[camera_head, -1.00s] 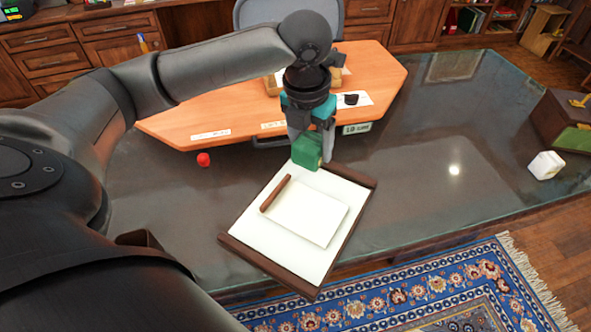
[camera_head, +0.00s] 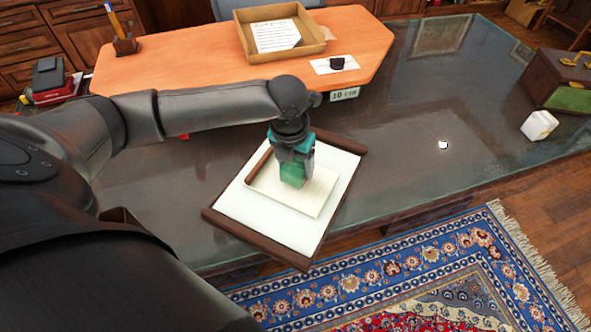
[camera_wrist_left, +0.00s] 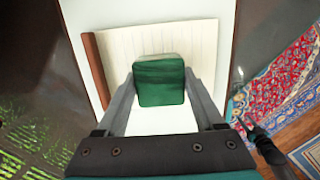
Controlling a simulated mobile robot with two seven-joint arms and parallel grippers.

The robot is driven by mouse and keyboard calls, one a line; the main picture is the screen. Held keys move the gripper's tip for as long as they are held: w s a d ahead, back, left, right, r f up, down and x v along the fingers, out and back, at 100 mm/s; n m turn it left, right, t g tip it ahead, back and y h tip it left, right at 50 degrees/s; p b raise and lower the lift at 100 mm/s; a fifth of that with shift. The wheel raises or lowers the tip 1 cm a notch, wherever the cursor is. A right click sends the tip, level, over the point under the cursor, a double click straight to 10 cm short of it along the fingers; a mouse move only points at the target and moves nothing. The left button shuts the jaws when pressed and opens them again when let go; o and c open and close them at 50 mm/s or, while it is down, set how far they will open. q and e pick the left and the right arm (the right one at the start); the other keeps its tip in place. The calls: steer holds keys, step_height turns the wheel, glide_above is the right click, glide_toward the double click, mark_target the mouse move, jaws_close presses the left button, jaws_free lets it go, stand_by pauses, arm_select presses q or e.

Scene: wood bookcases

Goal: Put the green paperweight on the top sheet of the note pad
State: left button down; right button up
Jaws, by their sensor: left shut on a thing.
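The green paperweight (camera_head: 292,174) is a small green block. My left gripper (camera_head: 293,168) is shut on it, over the note pad (camera_head: 313,196). The pad is cream with a brown strip along one edge, and it lies on a white sheet in a dark-edged desk blotter (camera_head: 277,227). In the left wrist view the paperweight (camera_wrist_left: 160,82) sits between both fingers (camera_wrist_left: 160,90), with the lined pad (camera_wrist_left: 120,45) behind it. I cannot tell whether the paperweight touches the top sheet.
A white block (camera_head: 538,125) and a brown box (camera_head: 565,82) stand at the far right. An orange raised shelf (camera_head: 180,65) behind holds a wooden tray (camera_head: 283,55) and a pen holder (camera_head: 125,43).

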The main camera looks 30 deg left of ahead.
mark_target(292, 170)
arm_select(q)
steer(key=shift+f, duration=0.5)
steer(key=shift+f, duration=0.1)
jaws_free()
step_height(292, 170, up, 12)
steer(key=s+p, duration=0.1)
steer(key=p, duration=0.2)
steer(key=shift+s+p, duration=0.3)
steer(key=shift+s, duration=0.1)
steer(key=shift+d, duration=0.1)
